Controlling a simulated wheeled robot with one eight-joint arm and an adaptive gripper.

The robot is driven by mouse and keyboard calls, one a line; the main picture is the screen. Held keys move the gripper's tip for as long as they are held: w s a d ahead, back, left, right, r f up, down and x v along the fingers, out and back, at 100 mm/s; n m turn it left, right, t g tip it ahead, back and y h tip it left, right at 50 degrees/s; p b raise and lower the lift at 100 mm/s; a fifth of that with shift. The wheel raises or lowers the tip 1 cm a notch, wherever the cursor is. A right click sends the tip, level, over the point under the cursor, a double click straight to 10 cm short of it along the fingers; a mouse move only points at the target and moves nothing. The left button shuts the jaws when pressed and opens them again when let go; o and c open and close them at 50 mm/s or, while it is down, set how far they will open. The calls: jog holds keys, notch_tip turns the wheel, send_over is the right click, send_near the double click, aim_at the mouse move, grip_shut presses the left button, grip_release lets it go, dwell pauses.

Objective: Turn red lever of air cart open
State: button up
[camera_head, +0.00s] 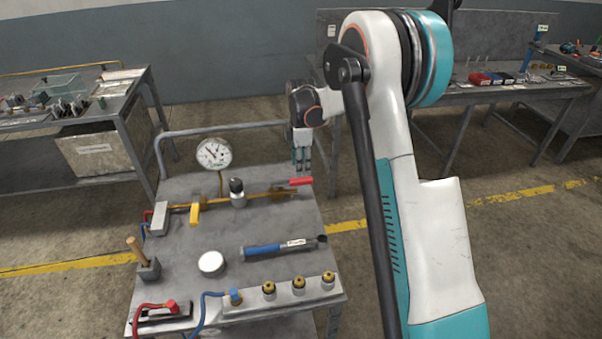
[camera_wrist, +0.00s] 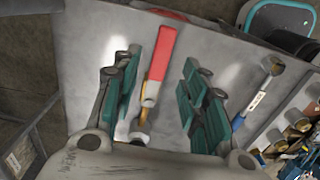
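The red lever (camera_head: 300,182) sits at the right end of the brass pipe (camera_head: 222,201) on the grey air cart (camera_head: 186,262). In the wrist view the red lever (camera_wrist: 160,52) lies between my gripper's two fingers, with grey cart top showing on both sides of it. My gripper (camera_head: 301,160) is open, just above and behind the lever in the head view. In the wrist view my gripper (camera_wrist: 155,88) has its teal fingers well apart, and neither appears to touch the lever. A yellow lever (camera_head: 195,214) stands on the same pipe, farther left.
A pressure gauge (camera_head: 214,153) stands up at the cart's back. A blue-handled tool (camera_head: 272,248), a round white tin (camera_head: 211,263) and a row of brass fittings (camera_head: 269,288) are toward the front. Workbenches stand behind at left (camera_head: 60,124) and right (camera_head: 480,96).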

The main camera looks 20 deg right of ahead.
aim_at(301, 179)
notch_tip(301, 179, up, 6)
jog(key=shift+r, duration=0.15)
dwell(0.5)
jog(key=s+a+r+m+t, duration=0.2)
jog(key=s+a+r+m, duration=0.15)
jog(key=s+r, duration=0.4)
jog(key=s+a+r+m+t, duration=0.1)
jog(key=s+a+r+m, duration=0.25)
jog(key=s+r, duration=0.4)
jog(key=s+a+f+m+t, duration=0.1)
jog(key=s+m, duration=0.3)
jog(key=s, duration=0.6)
jog(key=s+a+f+m+t, duration=0.2)
jog(key=s+m, duration=0.3)
jog(key=s, duration=0.5)
jog(key=shift+s+a+f+t, duration=0.25)
jog(key=shift+s+f+t, duration=0.05)
jog(key=shift+f+t, duration=0.35)
